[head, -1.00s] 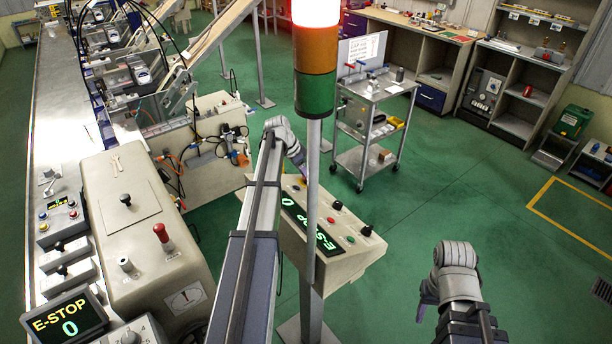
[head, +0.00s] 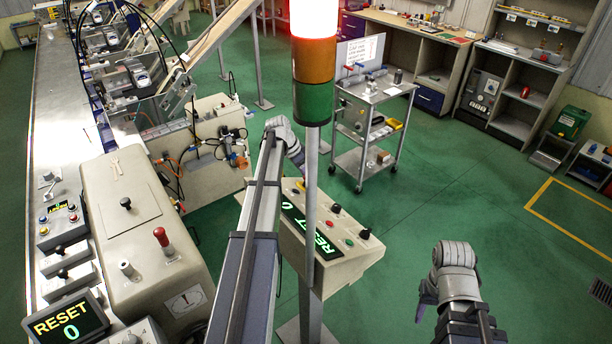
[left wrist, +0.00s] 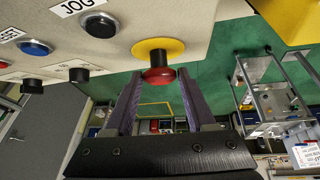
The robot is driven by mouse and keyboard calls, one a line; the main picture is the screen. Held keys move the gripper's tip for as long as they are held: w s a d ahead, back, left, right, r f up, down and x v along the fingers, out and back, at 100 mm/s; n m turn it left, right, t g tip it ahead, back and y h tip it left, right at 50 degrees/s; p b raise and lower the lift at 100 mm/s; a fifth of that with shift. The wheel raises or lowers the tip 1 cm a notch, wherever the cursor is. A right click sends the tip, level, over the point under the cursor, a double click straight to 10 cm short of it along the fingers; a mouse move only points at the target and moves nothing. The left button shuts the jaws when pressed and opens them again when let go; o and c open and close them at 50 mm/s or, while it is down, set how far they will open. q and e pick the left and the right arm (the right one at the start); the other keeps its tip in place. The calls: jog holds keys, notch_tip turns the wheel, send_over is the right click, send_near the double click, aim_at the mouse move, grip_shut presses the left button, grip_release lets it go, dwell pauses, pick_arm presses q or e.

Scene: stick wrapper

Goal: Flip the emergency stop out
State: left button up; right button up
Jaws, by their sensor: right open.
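In the head view my left arm reaches to the far side of the beige console (head: 335,268), which hides most of that gripper and the knob. The console display (head: 308,230) reads RESET. My right gripper (head: 427,300) is open and empty, over the floor at lower right.
A signal tower (head: 314,70) with its red lamp lit rises in front of the console. A metal cart (head: 372,95) stands behind it. A second display (head: 66,325) at lower left reads RESET 0.

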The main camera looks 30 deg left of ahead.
pick_arm(q)
jog(key=o, duration=0.4)
jog(key=shift+c, duration=0.2)
jog(key=p+v, duration=0.7)
jog(key=shift+r, duration=0.35)
jog(key=shift+s+a, duration=0.15)
